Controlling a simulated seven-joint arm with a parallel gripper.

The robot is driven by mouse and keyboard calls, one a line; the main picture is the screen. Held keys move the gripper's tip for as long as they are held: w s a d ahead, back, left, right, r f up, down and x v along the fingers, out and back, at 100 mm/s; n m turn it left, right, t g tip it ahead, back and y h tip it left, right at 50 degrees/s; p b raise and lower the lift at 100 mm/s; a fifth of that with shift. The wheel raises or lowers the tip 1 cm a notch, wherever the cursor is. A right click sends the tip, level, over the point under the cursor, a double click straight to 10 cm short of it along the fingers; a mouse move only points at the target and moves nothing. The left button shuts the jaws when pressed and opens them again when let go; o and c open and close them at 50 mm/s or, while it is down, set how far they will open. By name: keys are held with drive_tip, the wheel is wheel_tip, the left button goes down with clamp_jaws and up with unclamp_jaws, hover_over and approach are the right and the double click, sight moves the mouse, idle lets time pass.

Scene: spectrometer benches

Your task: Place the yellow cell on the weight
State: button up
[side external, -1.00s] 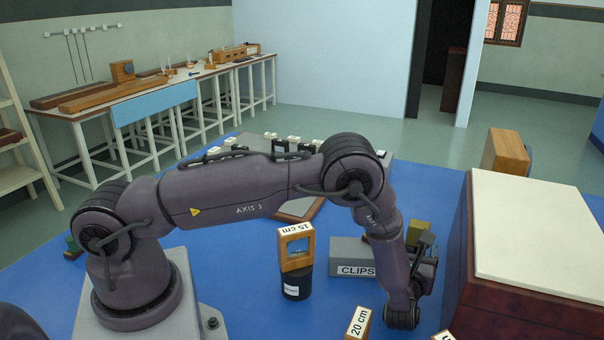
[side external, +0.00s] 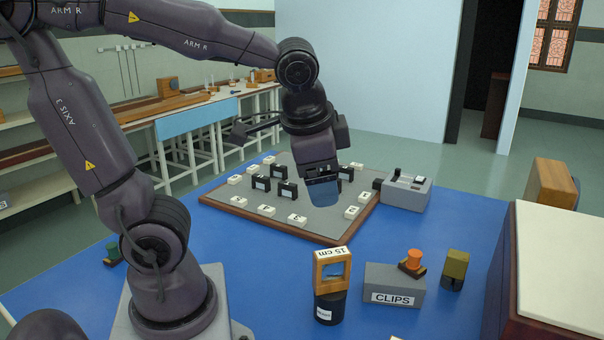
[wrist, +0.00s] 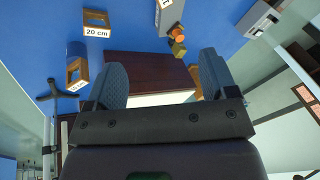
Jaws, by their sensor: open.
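A yellow-olive block (side external: 456,264), which looks like the yellow cell, stands on the blue table right of the grey CLIPS box, a dark piece at its lower front. In the wrist view it seems to be the small olive shape (wrist: 178,50) beyond the fingertips. The black cylinder with a white label (side external: 331,308), which looks like the weight, stands left of the CLIPS box. A wooden frame marked 15 cm (side external: 332,270) appears to rest on it. My gripper (side external: 322,190) is raised over the board's right part. In the wrist view my gripper (wrist: 162,76) is open and empty.
The CLIPS box (side external: 393,286) carries an orange spool (side external: 413,258). A wood-edged grey board (side external: 340,228) holds several numbered white tiles and black pieces. A grey device (side external: 405,193) stands behind. A tall dark-red cabinet (side external: 527,290) bounds the right. Blue table (side external: 250,275) is clear at front left.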

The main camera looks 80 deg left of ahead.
drive_tip(key=s+d+h, duration=0.1)
drive_tip(key=s+d+r+n+t+h, duration=0.1)
drive_tip(key=s+d+n+t, duration=0.1)
drive_tip(key=shift+s+d+r+h, duration=0.1)
drive_tip(key=shift+s+r+h, duration=0.2)
drive_tip(key=shift+h, duration=0.1)
idle(1.0)
